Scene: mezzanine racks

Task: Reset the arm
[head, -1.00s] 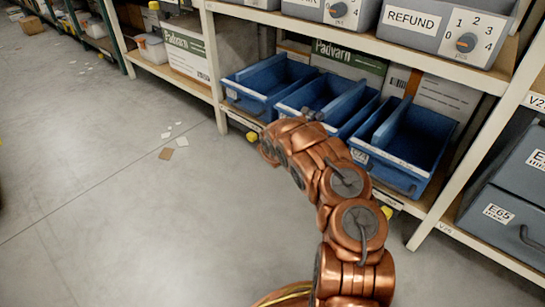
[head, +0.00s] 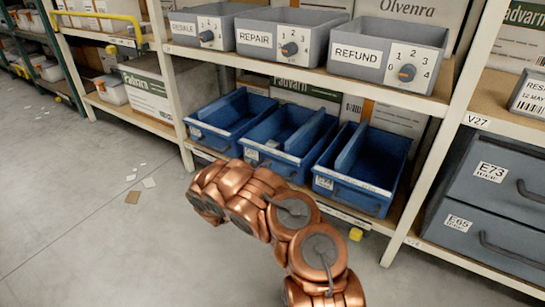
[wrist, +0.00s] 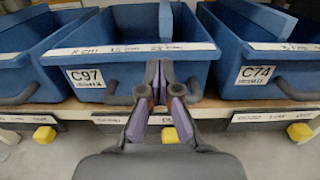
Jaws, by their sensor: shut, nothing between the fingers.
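My copper arm reaches forward from the bottom of the head view, in front of the lower shelf. My gripper (wrist: 159,104) shows in the wrist view with its two purple-padded fingers close together and nothing between them. It is in front of the middle blue bin labelled C97 (wrist: 120,73). In the head view the gripper's fingers are hidden by the arm. Three blue bins stand on the lower shelf: a left one (head: 208,137), a middle one (head: 270,160) and a right one (head: 350,190). The parts of them that show inside look empty.
Grey bins marked RESALE (head: 188,43), REPAIR (head: 262,48) and REFUND (head: 358,67) with dials stand on the upper shelf (head: 300,75). Grey drawers E73 (head: 505,185) and E65 (head: 470,240) are at the right. The floor (head: 80,220) at left is open, with paper scraps (head: 140,183).

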